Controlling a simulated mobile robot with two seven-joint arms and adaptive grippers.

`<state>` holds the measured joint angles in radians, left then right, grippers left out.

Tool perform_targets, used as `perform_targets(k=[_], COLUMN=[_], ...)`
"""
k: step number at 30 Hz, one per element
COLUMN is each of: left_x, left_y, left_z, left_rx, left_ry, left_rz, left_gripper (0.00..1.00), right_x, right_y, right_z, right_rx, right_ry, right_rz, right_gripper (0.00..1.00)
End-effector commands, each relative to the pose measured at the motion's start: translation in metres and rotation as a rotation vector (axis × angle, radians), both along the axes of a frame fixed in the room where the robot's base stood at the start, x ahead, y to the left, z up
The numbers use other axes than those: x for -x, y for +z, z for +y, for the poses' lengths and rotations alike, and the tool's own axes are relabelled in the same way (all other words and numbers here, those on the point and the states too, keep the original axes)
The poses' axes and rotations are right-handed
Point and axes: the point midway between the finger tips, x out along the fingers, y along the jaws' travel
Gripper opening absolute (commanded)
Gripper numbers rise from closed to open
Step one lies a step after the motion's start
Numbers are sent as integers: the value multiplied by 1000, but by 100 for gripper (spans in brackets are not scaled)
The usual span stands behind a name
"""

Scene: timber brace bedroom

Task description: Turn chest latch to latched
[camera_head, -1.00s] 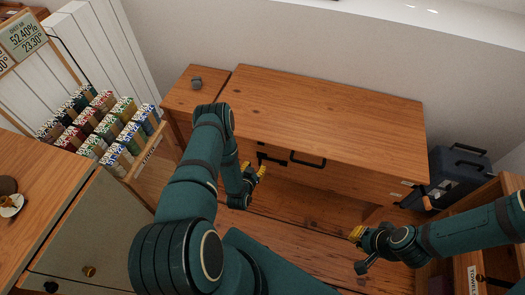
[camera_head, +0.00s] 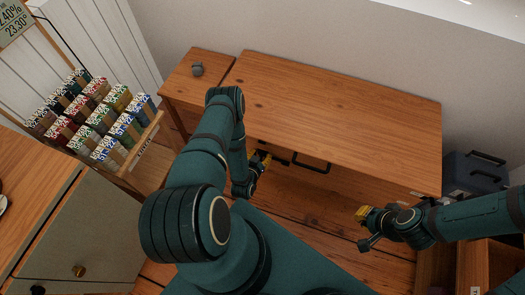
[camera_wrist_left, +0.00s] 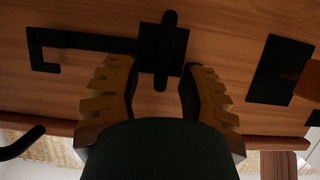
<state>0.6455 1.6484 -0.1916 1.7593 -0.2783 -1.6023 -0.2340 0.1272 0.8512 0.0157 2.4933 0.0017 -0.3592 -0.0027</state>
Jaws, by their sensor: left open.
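The wooden chest (camera_head: 340,105) stands against the wall, and its front face fills much of the left wrist view (camera_wrist_left: 230,25). The chest latch is a black plate with an upright bar (camera_wrist_left: 168,50) in the left wrist view; a black L-shaped bracket (camera_wrist_left: 75,40) lies left of it. In the head view the latch is mostly hidden by my left gripper (camera_head: 263,161). That gripper is open, its yellow fingers (camera_wrist_left: 157,72) either side of the lower part of the latch; contact cannot be told. My right gripper (camera_head: 363,214) hangs away from the chest front, its opening unclear.
A black pull handle (camera_head: 312,167) is right of the latch on the chest front. A small wooden side table (camera_head: 195,85) adjoins the chest's left. A rack of small coloured packs (camera_head: 95,120) stands left. A dark blue case (camera_head: 475,172) is at the right.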

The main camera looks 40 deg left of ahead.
Motion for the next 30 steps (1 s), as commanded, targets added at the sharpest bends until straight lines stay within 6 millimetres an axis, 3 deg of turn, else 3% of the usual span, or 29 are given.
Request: perform_targets(k=[11, 14, 15, 25, 30], left_x=[2, 1, 1, 2, 12], left_y=[-1, -1, -1, -1, -1], left_z=[0, 0, 0, 0, 1], left_rx=[0, 0, 0, 2, 27], left_ry=[0, 0, 0, 1, 3], left_rz=[1, 1, 1, -1, -5], left_gripper=[40, 5, 0, 0, 0], right_x=[0, 0, 0, 0, 0], right_y=[0, 0, 0, 0, 2], right_z=[0, 0, 0, 0, 0], right_rx=[0, 0, 0, 0, 0], right_ry=[0, 0, 0, 0, 0], right_rz=[0, 0, 0, 0, 1], right_gripper=[0, 0, 0, 0, 0])
